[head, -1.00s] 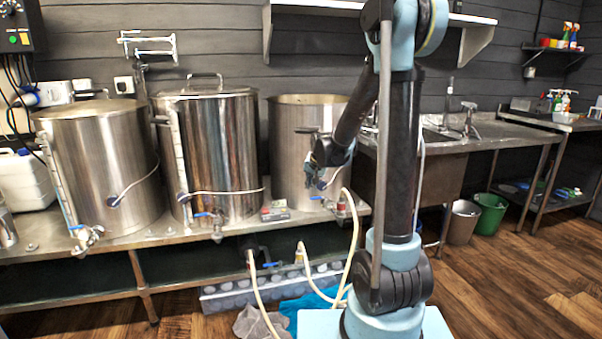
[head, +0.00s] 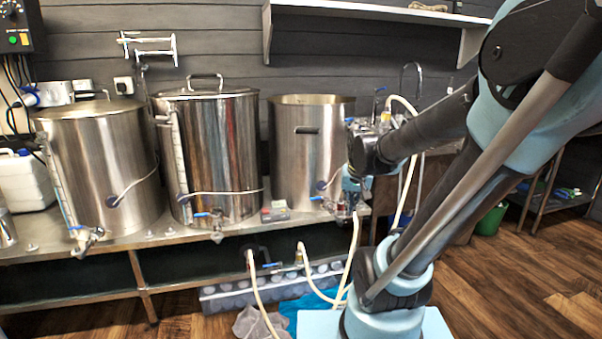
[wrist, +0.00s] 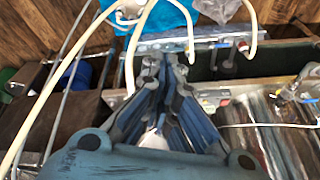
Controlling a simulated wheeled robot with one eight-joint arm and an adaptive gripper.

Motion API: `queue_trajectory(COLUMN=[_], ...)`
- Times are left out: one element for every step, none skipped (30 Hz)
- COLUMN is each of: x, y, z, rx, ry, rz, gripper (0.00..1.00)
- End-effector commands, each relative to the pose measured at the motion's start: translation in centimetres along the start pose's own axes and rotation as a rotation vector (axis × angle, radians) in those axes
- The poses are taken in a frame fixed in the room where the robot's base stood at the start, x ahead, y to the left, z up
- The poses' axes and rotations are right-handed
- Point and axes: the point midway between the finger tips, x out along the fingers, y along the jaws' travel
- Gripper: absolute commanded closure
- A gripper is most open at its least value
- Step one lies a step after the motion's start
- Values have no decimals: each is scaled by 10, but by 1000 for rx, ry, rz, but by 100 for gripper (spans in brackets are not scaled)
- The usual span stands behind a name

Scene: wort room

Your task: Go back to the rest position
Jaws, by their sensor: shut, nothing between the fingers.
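My gripper (head: 350,190) hangs pointing down in front of the right edge of the open steel kettle (head: 300,150), above the bench's right end. The wrist view shows my gripper (wrist: 164,65) with its fingers drawn together and nothing between them. Its tips lie over the bench edge in that view. My arm leans to the right and reaches back left to the gripper.
Two lidded kettles (head: 207,150) (head: 100,170) stand left on the steel bench (head: 150,238). Pale hoses (head: 352,255) run beside my arm; a hose (wrist: 190,30) also crosses the wrist view. A green bucket (head: 491,218) stands right. The wooden floor at right is open.

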Motion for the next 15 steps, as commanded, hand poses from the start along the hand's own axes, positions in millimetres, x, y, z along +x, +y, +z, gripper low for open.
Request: queue_trajectory(x=[-2,-4,-5,-6,-6,-7,-8,-8,-8,-9,-8,-8,-8,-8,-7], y=[6,9,12,15,18,21,24,26,30,32,34,37,38,40,42], z=[14,22,32,40,47,57,65,73,83,90,98,107,113,120,127], rx=[-7,-12,-20,-27,-32,-40,-46,-50,-59,-65,-70,-78,-82,-86,-93], ry=[-12,-19,-29,-37,-44,-54,-62,-70,-80,-87,-96,-105,-112,-119,-128], rz=[6,9,13,16,19,23,25,28,31,33,35,38,40,41,43], gripper=[100,100,100,100,100,100,100,100,100,100,100,100,100,100,100])
